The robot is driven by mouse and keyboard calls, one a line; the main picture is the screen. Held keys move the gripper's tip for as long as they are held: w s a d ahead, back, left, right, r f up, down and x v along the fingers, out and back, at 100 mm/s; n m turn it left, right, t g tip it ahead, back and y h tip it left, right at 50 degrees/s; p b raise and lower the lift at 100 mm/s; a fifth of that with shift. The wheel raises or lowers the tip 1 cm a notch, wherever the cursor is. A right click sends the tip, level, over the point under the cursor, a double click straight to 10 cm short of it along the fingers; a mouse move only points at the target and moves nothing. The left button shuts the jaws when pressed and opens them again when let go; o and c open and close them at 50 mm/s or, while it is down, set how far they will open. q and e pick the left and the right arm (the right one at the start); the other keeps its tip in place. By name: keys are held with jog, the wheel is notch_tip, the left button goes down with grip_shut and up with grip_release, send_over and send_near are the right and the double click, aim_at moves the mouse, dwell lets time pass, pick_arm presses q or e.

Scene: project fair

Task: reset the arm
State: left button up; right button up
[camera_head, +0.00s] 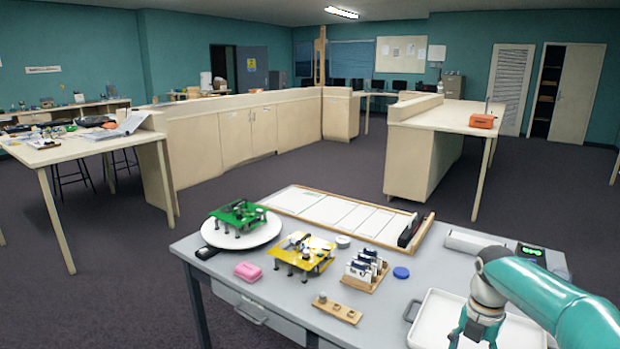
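My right arm (550,300), teal, comes in from the right edge over the near right part of the grey table. Its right gripper (474,338) points down over the white tray (433,322). The two teal fingers are spread apart, with nothing seen between them; the tips lie close to the bottom edge of the picture. My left arm and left gripper are not in view.
The grey table (386,312) holds a green board (238,212) on a white disc, a yellow board (304,252), a pink block (248,271), a card rack (365,270), a wooden strip (337,308), a blue lid (401,272) and a long sectioned board (335,213).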

pick_arm(q)
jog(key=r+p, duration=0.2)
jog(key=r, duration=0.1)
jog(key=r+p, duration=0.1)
jog(key=p, duration=0.1)
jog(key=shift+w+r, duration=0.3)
pick_arm(e)
jog(key=s+a+f+m+y, duration=0.2)
jog(key=s+a+f+m, duration=0.8)
jog(key=s+f+m, duration=0.2)
jog(key=s+a+f+m+y, duration=0.2)
jog(key=s+a+f+m, duration=0.8)
jog(key=m, duration=0.6)
jog(key=s+f, duration=0.2)
jog(key=s, duration=0.1)
jog(key=shift+s+a+m+t, duration=0.15)
jog(key=shift+a+m+t, duration=0.15)
jog(key=shift+t, duration=0.1)
